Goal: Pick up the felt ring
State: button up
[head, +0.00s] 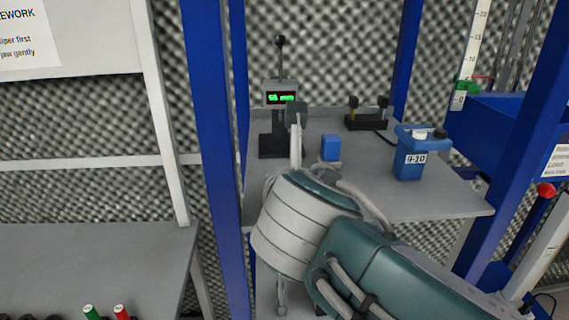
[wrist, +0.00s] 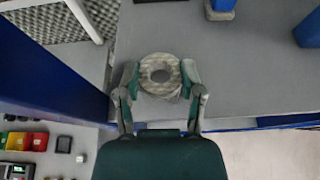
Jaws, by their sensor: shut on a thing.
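The felt ring (wrist: 160,92), pale and mottled with a round dark hole, shows in the wrist view close to the table's edge. My gripper (wrist: 160,73) is shut on it, with one green fingertip against its left side and one against its right. I cannot tell whether the ring touches the table or hangs just above it. In the head view my arm hides the ring and most of my gripper.
Blue posts (head: 212,150) stand at both sides. A lower bench (head: 90,260) is at left.

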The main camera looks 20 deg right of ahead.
jog(key=s+a, duration=0.2)
jog(key=s, duration=0.9)
dwell(0.5)
jog(key=shift+a, duration=0.1)
jog(key=shift+s, duration=0.1)
